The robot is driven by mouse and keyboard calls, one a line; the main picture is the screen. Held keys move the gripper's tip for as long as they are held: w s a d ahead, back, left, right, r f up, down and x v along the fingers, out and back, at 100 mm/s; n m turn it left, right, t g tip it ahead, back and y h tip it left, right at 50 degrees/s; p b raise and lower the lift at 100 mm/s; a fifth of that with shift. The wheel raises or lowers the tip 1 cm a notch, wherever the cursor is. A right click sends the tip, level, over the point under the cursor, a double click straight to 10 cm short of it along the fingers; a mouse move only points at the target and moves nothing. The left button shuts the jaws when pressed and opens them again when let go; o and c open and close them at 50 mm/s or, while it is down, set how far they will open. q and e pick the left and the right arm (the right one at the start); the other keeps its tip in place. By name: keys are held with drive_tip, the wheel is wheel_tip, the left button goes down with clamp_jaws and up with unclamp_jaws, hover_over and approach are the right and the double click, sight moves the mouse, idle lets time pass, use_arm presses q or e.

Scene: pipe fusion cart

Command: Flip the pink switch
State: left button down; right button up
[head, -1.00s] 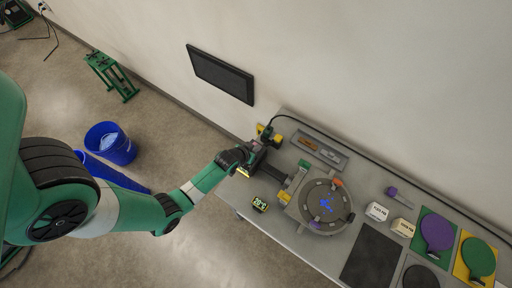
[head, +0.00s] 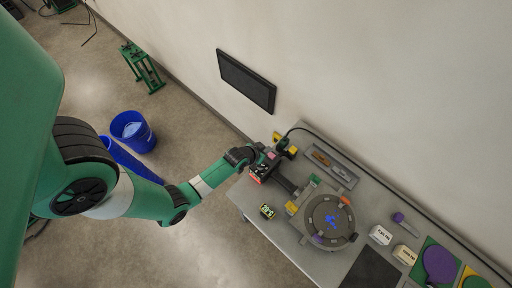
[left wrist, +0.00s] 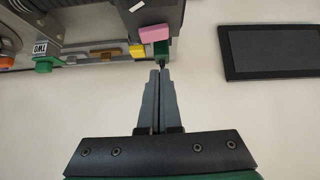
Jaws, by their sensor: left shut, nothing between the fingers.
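The pink switch (left wrist: 154,33) shows in the left wrist view on the underside-up dark machine, beside a yellow block and just above a green block. In the head view a small pink patch (head: 271,155) shows on top of the dark box at the cart's left end. My left gripper (left wrist: 160,73) is shut and empty, its fingertips just below the green block in the picture, apart from the pink switch. In the head view my left gripper (head: 262,150) is small beside the box, its tips hard to make out. My right gripper is not in view.
The grey cart (head: 246,197) holds a round clamp unit (head: 318,233), a small display (head: 267,211), a tool tray (head: 347,176) and paddles. A black wall panel (head: 246,80) hangs behind. A blue bucket (head: 149,140) stands on the floor to the left.

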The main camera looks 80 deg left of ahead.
use_arm(q)
drive_tip(key=v, duration=0.9)
drive_tip(key=shift+s+f+p, duration=0.2)
drive_tip(key=shift+s+p, duration=0.15)
drive_tip(key=shift+p, duration=0.05)
drive_tip(key=shift+a, duration=0.15)
